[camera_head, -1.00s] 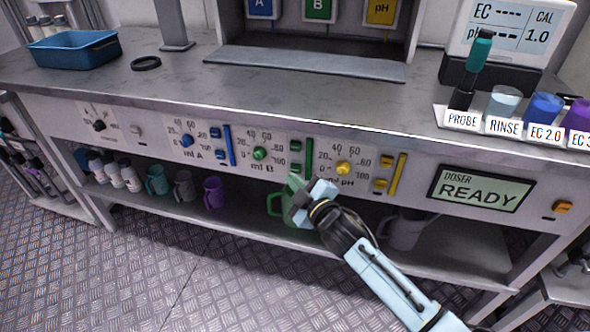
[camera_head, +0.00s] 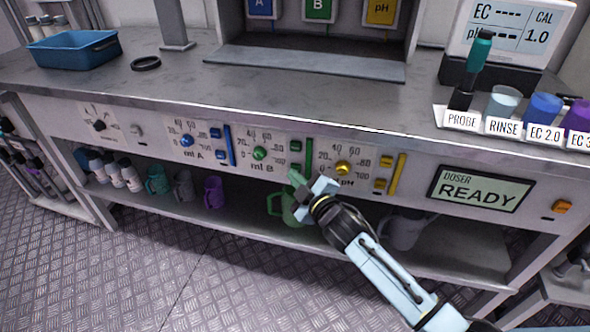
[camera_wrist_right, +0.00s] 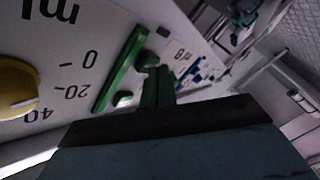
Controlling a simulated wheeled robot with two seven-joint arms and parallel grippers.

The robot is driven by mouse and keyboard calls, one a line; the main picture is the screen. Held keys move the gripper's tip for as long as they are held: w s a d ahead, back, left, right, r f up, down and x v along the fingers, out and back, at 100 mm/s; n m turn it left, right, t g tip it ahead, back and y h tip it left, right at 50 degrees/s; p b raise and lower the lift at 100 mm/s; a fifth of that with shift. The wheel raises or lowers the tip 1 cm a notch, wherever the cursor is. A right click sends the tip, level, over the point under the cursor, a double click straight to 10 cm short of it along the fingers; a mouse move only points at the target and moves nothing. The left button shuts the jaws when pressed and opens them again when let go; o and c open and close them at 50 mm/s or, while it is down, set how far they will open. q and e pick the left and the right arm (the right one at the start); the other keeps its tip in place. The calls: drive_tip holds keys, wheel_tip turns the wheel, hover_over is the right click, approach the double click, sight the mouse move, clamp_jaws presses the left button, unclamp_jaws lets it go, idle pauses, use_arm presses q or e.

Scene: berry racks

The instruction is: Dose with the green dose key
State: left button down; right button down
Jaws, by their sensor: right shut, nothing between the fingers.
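Two small green keys sit one above the other right of the green "ml B" knob (camera_head: 259,153); the upper green key (camera_head: 296,146) is clear in the head view. A tall green bar (camera_head: 308,158) stands beside them. My right gripper (camera_head: 296,178) is shut and empty, its tips just below or at the lower key, which they partly cover. In the right wrist view the shut fingers (camera_wrist_right: 157,88) point at the panel close to one green key (camera_wrist_right: 148,58); the other green key (camera_wrist_right: 123,98) shows beside the green bar. I cannot tell whether they touch. My left gripper is out of view.
The doser display (camera_head: 481,188) reads READY. Blue keys (camera_head: 215,133) and yellow keys (camera_head: 385,161) flank the green ones. A green jug (camera_head: 289,208) stands on the shelf (camera_head: 240,222) below, behind my gripper. The counter (camera_head: 260,95) above is mostly clear.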

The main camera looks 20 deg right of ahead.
drive_tip(key=shift+w+d, duration=0.15)
drive_tip(key=shift+w, duration=0.05)
drive_tip(key=shift+s, duration=0.1)
idle(0.4)
drive_tip(key=shift+s+a+p, duration=0.45)
drive_tip(key=shift+s+a, duration=0.05)
drive_tip(key=shift+s, duration=0.15)
drive_tip(key=shift+s+a+p, duration=0.4)
drive_tip(key=shift+s+a, duration=0.35)
drive_tip(key=shift+s, duration=0.3)
drive_tip(key=shift+s+a+p, duration=0.35)
drive_tip(key=shift+s+a, duration=0.35)
drive_tip(key=shift+s, duration=0.3)
